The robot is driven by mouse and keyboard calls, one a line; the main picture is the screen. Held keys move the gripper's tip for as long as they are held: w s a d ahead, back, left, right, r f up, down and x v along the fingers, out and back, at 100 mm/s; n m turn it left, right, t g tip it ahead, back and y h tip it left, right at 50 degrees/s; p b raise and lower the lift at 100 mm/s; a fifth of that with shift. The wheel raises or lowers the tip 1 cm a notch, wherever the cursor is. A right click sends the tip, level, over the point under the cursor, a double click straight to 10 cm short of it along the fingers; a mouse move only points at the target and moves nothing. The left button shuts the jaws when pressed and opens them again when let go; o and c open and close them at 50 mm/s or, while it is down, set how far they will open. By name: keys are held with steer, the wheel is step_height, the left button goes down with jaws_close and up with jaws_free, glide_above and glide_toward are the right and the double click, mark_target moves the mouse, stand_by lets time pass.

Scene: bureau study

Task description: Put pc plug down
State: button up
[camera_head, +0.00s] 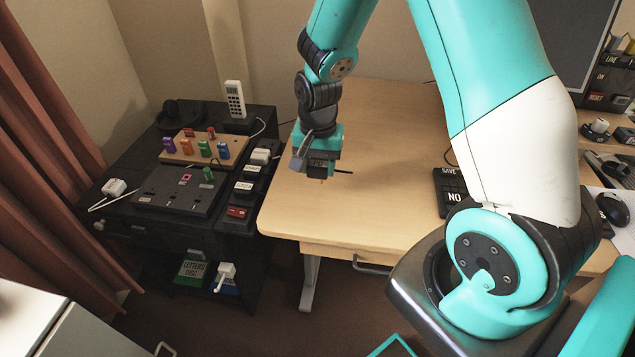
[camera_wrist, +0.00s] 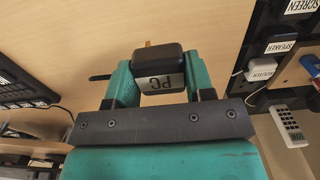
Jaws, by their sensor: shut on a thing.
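My gripper (camera_wrist: 158,88) is shut on the pc plug (camera_wrist: 163,64), a black block with a white "PC" label and a brass-coloured prong, in the wrist view. A short black cord end sticks out to one side of it. In the head view my gripper (camera_head: 322,165) holds the dark plug (camera_head: 321,169) above the left part of the light wooden desk (camera_head: 385,210). I cannot tell exactly how far the plug is above the desk top.
Left of the desk stands a dark cabinet with a black socket board (camera_head: 180,190), a wooden board of coloured plugs (camera_head: 207,150), a labelled power strip (camera_head: 247,185) and a white phone (camera_head: 235,99). A black labelled box (camera_head: 450,190) stands right. The desk middle is clear.

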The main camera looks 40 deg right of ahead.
mark_target(318, 164)
steer(key=shift+f, duration=2.5)
steer(key=shift+f, duration=0.1)
steer(key=o, duration=0.9)
step_height(318, 164, up, 12)
steer(key=shift+f+p, duration=0.1)
steer(key=shift+p, duration=0.2)
steer(key=s+a+r+n+y, duration=0.1)
steer(key=s+a+r+n, duration=0.3)
steer(key=s+a+n, duration=0.1)
steer(key=s+a+r+n+y, duration=0.1)
steer(key=s+a+r+n, duration=0.4)
steer(key=s, duration=0.3)
steer(key=s+a+r+n+y, duration=0.2)
steer(key=s+a+r+n, duration=0.3)
steer(key=s+a+n, duration=0.1)
steer(key=shift+s+a+r, duration=0.15)
steer(key=shift+s+a, duration=0.2)
steer(key=shift+a, duration=0.15)
